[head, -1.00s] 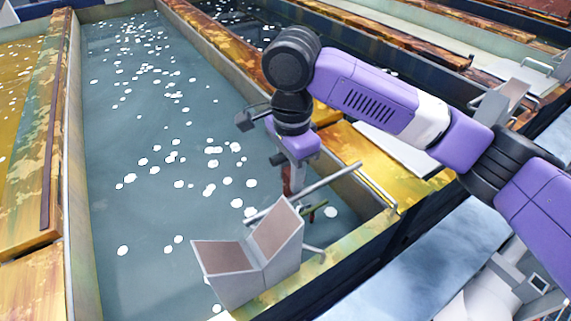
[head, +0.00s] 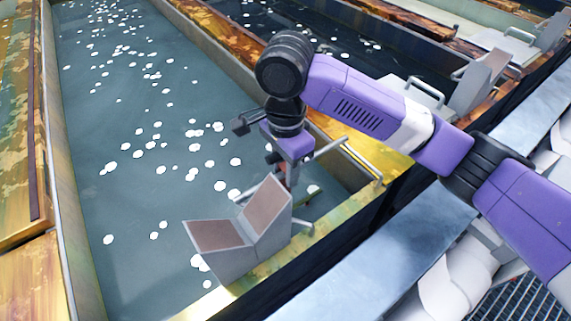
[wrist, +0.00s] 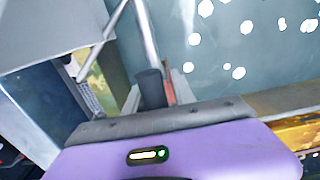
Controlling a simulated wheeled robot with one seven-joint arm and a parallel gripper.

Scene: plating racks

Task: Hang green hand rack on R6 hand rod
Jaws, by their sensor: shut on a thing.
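My gripper (head: 290,182) hangs down over the near end of the long blue-grey bath, just behind the V-shaped grey holder. A grey rod (head: 329,148) passes behind the gripper over the bath. I cannot tell whether the rack touches it, and no R6 label is readable. In the wrist view the dark fingertip (wrist: 152,88) is beside a reddish strip and pale rods (wrist: 148,38).
The V-shaped holder (head: 262,222) with brown faces stands on the near bath rim (head: 318,243), close to my gripper. Bath liquid (head: 130,190) with white floating spots lies beyond. A rusty yellow wall (head: 345,140) and a metal handle (head: 362,163) are at right.

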